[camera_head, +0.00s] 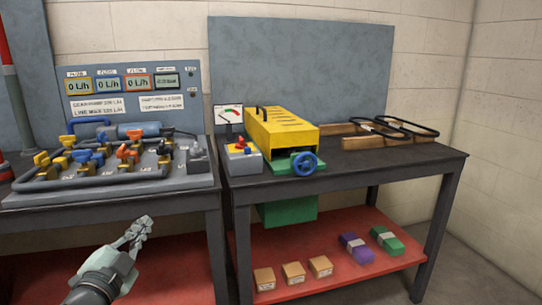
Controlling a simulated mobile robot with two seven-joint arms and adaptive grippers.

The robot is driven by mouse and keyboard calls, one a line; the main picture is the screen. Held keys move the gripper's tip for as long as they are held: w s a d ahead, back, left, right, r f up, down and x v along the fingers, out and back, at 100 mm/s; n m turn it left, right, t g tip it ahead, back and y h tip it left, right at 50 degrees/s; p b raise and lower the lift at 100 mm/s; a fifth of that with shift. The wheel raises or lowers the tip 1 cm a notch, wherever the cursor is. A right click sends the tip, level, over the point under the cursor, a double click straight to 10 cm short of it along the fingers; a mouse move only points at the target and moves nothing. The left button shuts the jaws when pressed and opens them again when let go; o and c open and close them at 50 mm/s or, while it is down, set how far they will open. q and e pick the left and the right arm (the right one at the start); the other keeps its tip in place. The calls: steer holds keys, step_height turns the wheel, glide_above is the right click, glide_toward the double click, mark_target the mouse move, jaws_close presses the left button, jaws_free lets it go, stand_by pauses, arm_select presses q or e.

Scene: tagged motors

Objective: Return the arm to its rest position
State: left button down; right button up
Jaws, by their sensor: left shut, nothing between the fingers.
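My left gripper (137,229) shows at the lower left, at the end of my grey arm (97,280). It is shut and empty, with its fingers pointing up and to the right. It appears in front of the left bench, apart from everything. My right gripper is out of the picture.
A valve panel (110,185) with displays stands on the left bench. The right bench (395,158) holds a yellow-covered machine (282,130) with a blue handwheel (305,164), a switch box (243,157) and a gauge (229,115). Small boxes (293,272) lie on the red lower shelf (345,280).

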arm_select(q)
steer(key=s+a+f+n+g+y, duration=0.15)
steer(key=s+f+n+g, duration=0.35)
steer(key=f, duration=0.7)
steer(key=s+a+f+n+g+y, duration=0.15)
steer(key=s+f+g, duration=0.25)
steer(key=s+f, duration=0.55)
steer(key=s+d+f+n+g, duration=0.1)
steer(key=s+d+f+g, duration=0.1)
steer(key=s+f, duration=0.5)
steer(key=s+d+f+n+g+p, duration=0.1)
steer(key=s+d+f+n+g, duration=0.1)
steer(key=s+f+g, duration=0.2)
steer(key=s+f, duration=0.3)
steer(key=s, duration=0.1)
steer(key=shift+s+g+h, duration=0.3)
steer(key=shift+s+g, duration=0.05)
steer(key=shift+g, duration=0.05)
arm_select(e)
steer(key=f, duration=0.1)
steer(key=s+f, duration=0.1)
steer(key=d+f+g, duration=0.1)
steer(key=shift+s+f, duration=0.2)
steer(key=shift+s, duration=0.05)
arm_select(q)
steer(key=shift+d+f+n, duration=0.1)
steer(key=shift+n, duration=0.15)
